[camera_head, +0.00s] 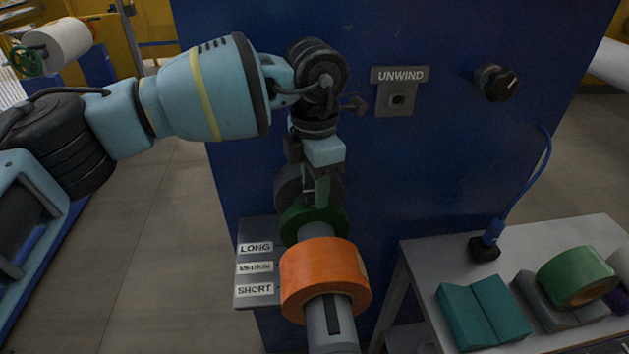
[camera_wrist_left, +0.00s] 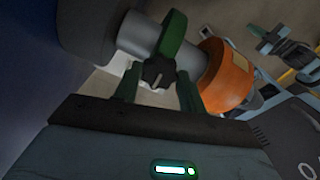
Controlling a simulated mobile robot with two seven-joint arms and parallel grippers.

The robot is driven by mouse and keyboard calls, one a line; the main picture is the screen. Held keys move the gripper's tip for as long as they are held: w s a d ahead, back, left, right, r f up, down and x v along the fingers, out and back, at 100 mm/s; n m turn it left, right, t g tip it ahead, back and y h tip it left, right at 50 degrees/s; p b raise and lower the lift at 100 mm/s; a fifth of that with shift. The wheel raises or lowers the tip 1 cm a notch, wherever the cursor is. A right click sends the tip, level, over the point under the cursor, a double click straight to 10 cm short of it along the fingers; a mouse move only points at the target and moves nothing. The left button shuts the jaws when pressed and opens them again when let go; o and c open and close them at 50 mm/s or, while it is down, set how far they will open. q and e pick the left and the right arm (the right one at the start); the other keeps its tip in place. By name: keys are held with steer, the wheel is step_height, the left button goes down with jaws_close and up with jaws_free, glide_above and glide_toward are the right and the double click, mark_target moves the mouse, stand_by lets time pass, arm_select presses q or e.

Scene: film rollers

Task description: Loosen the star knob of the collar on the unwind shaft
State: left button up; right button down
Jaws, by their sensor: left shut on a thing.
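The unwind shaft (camera_head: 330,325) sticks out of the blue cabinet toward me. The green collar (camera_head: 313,222) sits on it behind an orange roll (camera_head: 325,277). In the left wrist view the collar (camera_wrist_left: 173,40) shows as a green ring with a dark star knob (camera_wrist_left: 158,73) at its side. My left gripper (camera_head: 322,185) reaches down onto the collar from above. Its two green fingers in the wrist view (camera_wrist_left: 158,88) stand on either side of the knob and are shut on it. In the head view the gripper hides the knob. My right gripper is not seen.
A sign (camera_head: 254,268) reading LONG, MEDIUM, SHORT is left of the shaft. An UNWIND plate (camera_head: 400,76) and a black dial (camera_head: 496,82) are on the cabinet (camera_head: 440,140). A side table (camera_head: 415,245) at right holds a green roll (camera_head: 577,277) and teal blocks (camera_head: 484,311).

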arm_select(q)
steer(key=o, duration=1)
steer(key=shift+r+b, duration=0.3)
steer(key=shift+r, duration=3.65)
